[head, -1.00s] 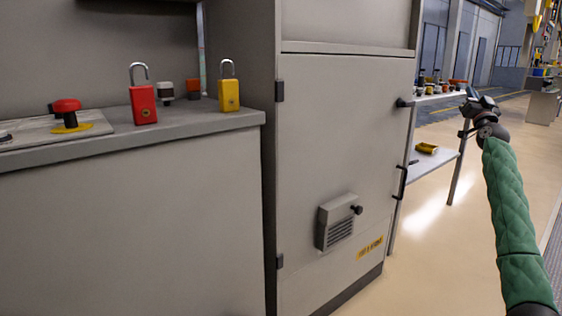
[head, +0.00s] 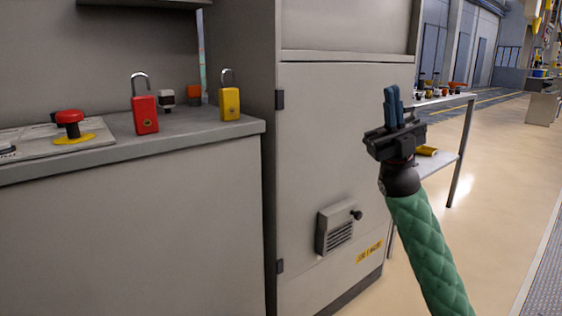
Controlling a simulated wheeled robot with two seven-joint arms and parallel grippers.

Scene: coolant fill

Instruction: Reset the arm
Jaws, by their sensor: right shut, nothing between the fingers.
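My right arm, in a green quilted sleeve, comes in from the bottom right of the head view. Its gripper (head: 391,100) points upward in front of the right edge of the grey cabinet door. The two dark fingers are together with nothing held. The gripper hides the part of the door edge where the handles are. My left gripper is not in view.
A grey counter (head: 195,128) at the left bears a red padlock (head: 145,115), a yellow padlock (head: 230,103) and a red emergency button (head: 69,117). The closed cabinet (head: 330,130) has a vent box (head: 336,230). A shelf table (head: 450,101) stands behind my gripper. Floor at right is clear.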

